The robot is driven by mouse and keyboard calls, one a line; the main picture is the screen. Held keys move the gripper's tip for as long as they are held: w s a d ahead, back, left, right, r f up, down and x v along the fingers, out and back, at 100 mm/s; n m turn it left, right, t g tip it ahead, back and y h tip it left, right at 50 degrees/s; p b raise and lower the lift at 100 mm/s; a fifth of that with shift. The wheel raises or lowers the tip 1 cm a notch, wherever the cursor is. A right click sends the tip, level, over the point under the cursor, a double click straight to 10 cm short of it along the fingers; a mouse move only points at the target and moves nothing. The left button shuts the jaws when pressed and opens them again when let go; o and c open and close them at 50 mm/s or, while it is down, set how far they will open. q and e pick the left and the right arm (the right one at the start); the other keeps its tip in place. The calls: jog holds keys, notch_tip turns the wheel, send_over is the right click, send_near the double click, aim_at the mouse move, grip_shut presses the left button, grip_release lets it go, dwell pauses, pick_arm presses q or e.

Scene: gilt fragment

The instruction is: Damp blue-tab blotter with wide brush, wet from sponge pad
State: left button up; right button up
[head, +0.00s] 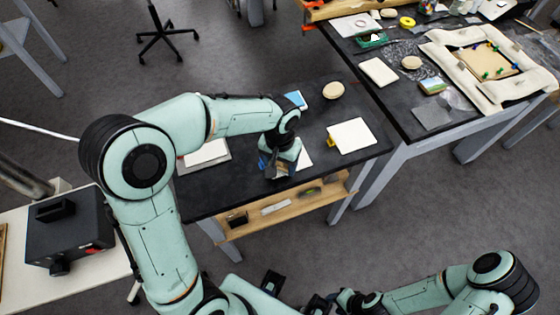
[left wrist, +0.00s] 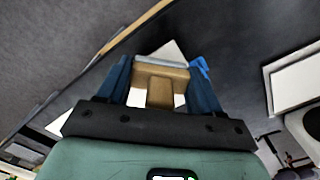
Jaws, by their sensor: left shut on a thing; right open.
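My left gripper (head: 280,172) is over the dark bench, shut on the wide brush. In the left wrist view the brush (left wrist: 160,88) has a wooden handle between the blue fingers and a pale grey edge at its far end. A white blotter (left wrist: 171,50) lies behind the brush, with a blue tab (left wrist: 202,66) beside the right finger. The gripper hides much of this blotter (head: 304,158) in the head view. I cannot tell whether the brush touches it. A round beige pad (head: 333,90), possibly the sponge pad, lies at the back. My right gripper (head: 318,303) is open, low at the bottom edge.
A white sheet with a yellow tab (head: 351,135) lies right of the left gripper; another pale sheet (head: 207,152) lies left. A blue-and-white item (head: 295,99) is behind my arm. A cluttered table (head: 400,112) adjoins at right. A wooden shelf (head: 280,212) is below the bench.

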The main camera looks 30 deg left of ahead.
pick_arm(q)
jog(key=shift+f+b, duration=0.7)
jog(key=shift+f, duration=0.3)
